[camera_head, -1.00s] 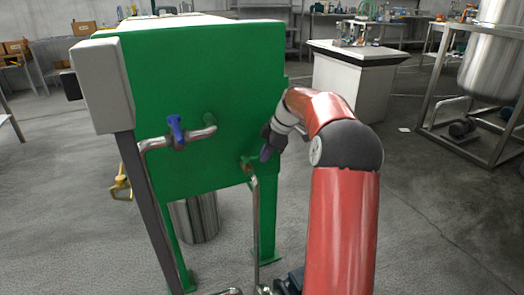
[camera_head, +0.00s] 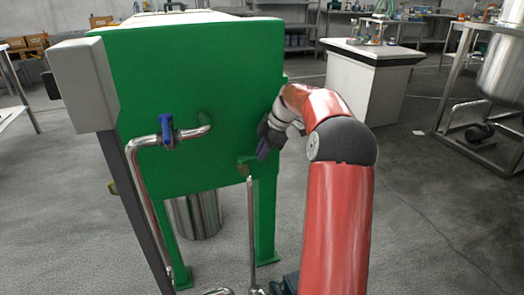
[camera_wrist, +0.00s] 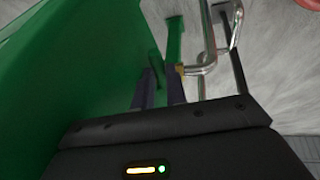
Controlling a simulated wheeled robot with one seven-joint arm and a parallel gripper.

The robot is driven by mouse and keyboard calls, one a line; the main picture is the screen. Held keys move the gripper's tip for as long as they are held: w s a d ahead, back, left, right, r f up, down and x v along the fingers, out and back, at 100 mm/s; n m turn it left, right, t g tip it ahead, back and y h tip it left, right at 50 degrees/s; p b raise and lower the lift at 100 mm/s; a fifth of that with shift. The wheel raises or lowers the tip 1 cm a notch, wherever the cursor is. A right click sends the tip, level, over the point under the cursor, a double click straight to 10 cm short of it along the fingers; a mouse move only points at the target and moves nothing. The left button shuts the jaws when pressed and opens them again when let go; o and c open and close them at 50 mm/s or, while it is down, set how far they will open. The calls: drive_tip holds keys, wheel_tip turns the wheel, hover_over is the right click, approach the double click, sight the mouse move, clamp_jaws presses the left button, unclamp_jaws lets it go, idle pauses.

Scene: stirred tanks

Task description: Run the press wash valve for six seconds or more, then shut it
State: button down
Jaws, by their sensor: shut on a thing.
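The green press body (camera_head: 170,90) stands left of centre in the head view. A small green valve (camera_head: 246,164) sits low on its face, above a thin upright pipe. My gripper (camera_head: 263,150) is beside this valve, close to the press face, and is partly hidden by my arm. In the wrist view my gripper (camera_wrist: 161,88) is shut around a thin dark green handle (camera_wrist: 155,66). Its contact with the fingers is hard to see. A second valve with a blue handle (camera_head: 166,130) is on the left pipe, with its handle upright.
A bent metal pipe (camera_wrist: 201,68) runs close to the right of my fingertips in the wrist view. A grey box (camera_head: 83,82) juts from the press's left corner. A white cabinet (camera_head: 366,90) stands behind at right.

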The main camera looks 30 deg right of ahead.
drive_tip(key=c, duration=1.4)
unclamp_jaws()
drive_tip(key=shift+r, duration=0.1)
drive_tip(key=v, duration=0.7)
drive_tip(key=shift+r, duration=0.25)
drive_tip(key=shift+s+d, duration=0.1)
drive_tip(key=shift+d, duration=0.05)
